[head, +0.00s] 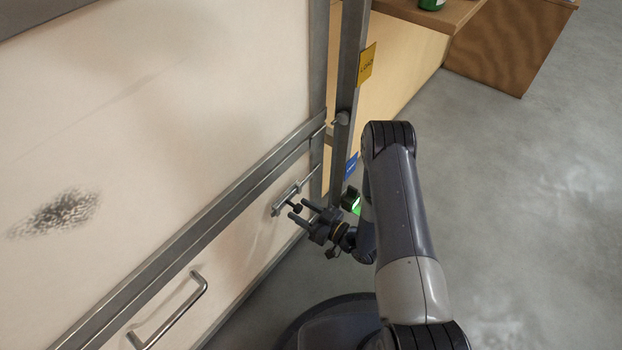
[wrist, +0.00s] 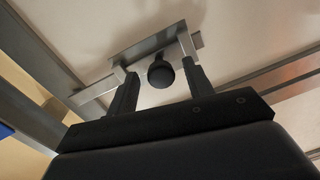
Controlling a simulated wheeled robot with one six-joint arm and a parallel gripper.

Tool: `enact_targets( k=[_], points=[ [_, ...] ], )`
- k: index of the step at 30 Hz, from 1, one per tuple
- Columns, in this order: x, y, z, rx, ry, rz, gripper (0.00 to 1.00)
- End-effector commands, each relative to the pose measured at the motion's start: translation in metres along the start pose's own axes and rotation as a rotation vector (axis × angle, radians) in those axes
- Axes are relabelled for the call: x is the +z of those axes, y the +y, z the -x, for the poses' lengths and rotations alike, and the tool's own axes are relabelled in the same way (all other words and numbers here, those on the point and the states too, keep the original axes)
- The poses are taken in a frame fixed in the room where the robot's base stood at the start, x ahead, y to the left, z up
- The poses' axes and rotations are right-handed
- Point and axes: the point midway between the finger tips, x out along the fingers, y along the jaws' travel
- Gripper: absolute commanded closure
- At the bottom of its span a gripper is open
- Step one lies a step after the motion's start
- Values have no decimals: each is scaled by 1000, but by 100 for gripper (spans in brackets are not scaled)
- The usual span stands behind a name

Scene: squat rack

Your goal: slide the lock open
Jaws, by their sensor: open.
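The lock is a metal slide bolt (head: 289,199) on the pale door panel, near the door's right edge. It has a dark round knob (head: 296,207). In the wrist view the bolt plate (wrist: 150,45) spans the upper middle, and the knob (wrist: 161,74) shows between the two fingers. My gripper (head: 300,210) is open, with its fingers pointing at the panel around the knob. In the wrist view my gripper (wrist: 158,82) has one finger on each side of the knob, with gaps visible. I cannot tell whether either finger touches it.
A metal bar handle (head: 172,312) is on the panel at lower left. A metal rail (head: 200,232) crosses the panel above the bolt. A metal post (head: 347,95) with yellow and blue tags stands at the door's right edge. Grey floor is clear at right.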

Motion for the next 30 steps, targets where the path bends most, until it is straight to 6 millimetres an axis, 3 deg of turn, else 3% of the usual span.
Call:
enact_targets(
  k=[18, 30],
  points=[
    [0, 0, 49, 2, 0, 0, 51],
    [0, 0, 53, -1, 0, 0, 51]
  ],
)
